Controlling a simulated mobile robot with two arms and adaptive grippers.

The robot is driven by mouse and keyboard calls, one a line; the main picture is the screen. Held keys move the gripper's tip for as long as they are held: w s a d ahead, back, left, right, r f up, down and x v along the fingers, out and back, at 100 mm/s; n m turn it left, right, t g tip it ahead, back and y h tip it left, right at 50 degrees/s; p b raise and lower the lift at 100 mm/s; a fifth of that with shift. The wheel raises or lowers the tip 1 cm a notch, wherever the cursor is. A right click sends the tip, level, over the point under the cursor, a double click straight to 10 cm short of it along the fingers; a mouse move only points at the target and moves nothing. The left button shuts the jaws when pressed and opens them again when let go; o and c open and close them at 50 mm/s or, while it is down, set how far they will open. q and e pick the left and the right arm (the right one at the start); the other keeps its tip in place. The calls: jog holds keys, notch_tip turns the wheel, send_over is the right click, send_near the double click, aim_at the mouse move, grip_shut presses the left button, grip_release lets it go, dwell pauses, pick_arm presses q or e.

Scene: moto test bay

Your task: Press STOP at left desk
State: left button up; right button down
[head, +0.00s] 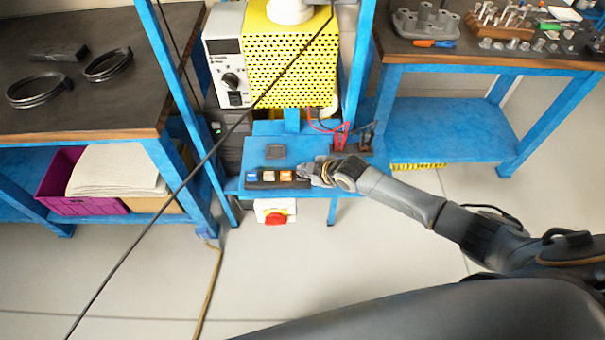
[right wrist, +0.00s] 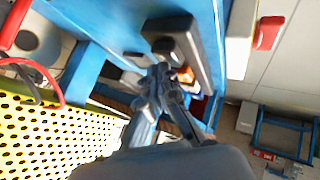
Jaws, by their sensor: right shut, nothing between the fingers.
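A dark button strip (head: 262,185) with blue, white and orange buttons lies along the front of a small blue desk (head: 231,187). Its labels are too small to read. My right gripper (head: 308,172) is shut and empty at the strip's right end, which it partly hides. In the right wrist view, the shut fingertips (right wrist: 160,74) are close to the strip (right wrist: 190,40), beside an orange button (right wrist: 185,75). I cannot tell whether they touch it. A red knob (head: 276,218) on a white box sits below the desk front. My left gripper is not in view.
A yellow perforated guard (head: 290,60) and a grey control unit (head: 228,75) stand behind the desk. Red leads (head: 340,133) are at its right. Blue uprights flank it. Workbenches stand left (head: 100,128) and right (head: 480,62). The front floor is mostly clear.

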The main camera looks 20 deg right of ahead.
jog(key=shift+f, duration=0.35)
jog(key=shift+r, duration=0.1)
dwell(0.5)
jog(key=shift+r+p, duration=0.65)
jog(key=shift+r, duration=0.2)
notch_tip(320, 180, up, 5)
jog(key=p, duration=0.4)
jog(key=shift+p, duration=0.35)
